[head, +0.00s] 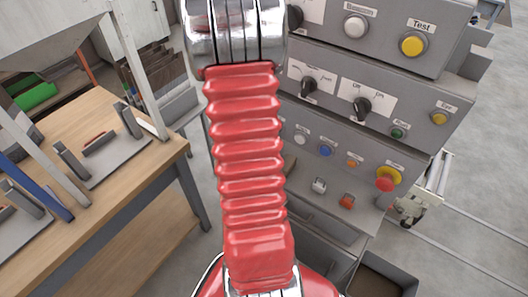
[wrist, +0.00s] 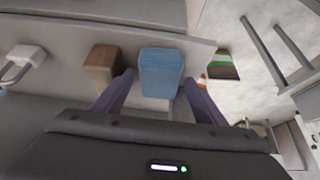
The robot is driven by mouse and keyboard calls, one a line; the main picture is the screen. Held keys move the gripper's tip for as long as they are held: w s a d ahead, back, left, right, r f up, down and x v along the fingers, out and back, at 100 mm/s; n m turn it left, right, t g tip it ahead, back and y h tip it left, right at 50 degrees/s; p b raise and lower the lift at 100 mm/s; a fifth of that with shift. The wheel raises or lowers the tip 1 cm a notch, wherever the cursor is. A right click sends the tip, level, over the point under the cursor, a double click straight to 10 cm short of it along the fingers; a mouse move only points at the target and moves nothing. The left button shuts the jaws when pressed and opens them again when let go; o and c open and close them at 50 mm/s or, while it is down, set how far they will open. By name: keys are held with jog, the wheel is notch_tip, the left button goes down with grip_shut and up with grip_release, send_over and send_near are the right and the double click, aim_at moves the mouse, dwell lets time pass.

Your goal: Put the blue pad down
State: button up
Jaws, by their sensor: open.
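The blue pad (wrist: 161,70) is a small block in the middle of the wrist view. It stands on a grey surface, between the two dark purple fingers of my gripper (wrist: 158,80). The fingers are apart, one on each side of the pad. A narrow gap shows on the left; on the right I cannot tell whether the finger touches. The pad's lower end is partly hard to make out near the gripper's body. In the head view my red arm fills the middle, and neither the gripper nor the pad can be seen.
In the wrist view a brown block (wrist: 103,64) stands close left of the pad, a padlock (wrist: 24,60) farther left, and a striped green item (wrist: 222,66) to the right. In the head view a grey control panel (head: 385,110) stands right and a wooden workbench (head: 90,190) left.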

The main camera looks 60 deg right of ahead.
jog(key=shift+f, duration=0.15)
jog(key=v, duration=1.3)
jog(key=shift+a+r, duration=0.15)
jog(key=shift+r, duration=0.2)
jog(key=shift+w, duration=0.2)
dwell(0.5)
jog(key=w+a+r+n+t+y, duration=0.1)
jog(key=w+a+r+n+t, duration=0.15)
jog(key=a+r+n, duration=0.4)
jog(key=w+a+r+n+t+y, duration=0.1)
jog(key=w+a+r+n, duration=0.15)
jog(key=a, duration=0.75)
jog(key=w+a+r+n+t+y, duration=0.15)
jog(key=w+a+r+n, duration=0.3)
jog(key=a, duration=0.45)
jog(key=s+a+r+n+t+y, duration=0.1)
jog(key=s+a+r+n+y, duration=0.1)
jog(key=a+n, duration=0.4)
jog(key=s+a+r, duration=0.1)
jog(key=a, duration=0.3)
jog(key=shift+a+t, duration=0.3)
jog(key=shift+a, duration=0.1)
jog(key=shift+o, duration=0.5)
jog(key=shift+r+y, duration=0.1)
jog(key=shift+y, duration=0.15)
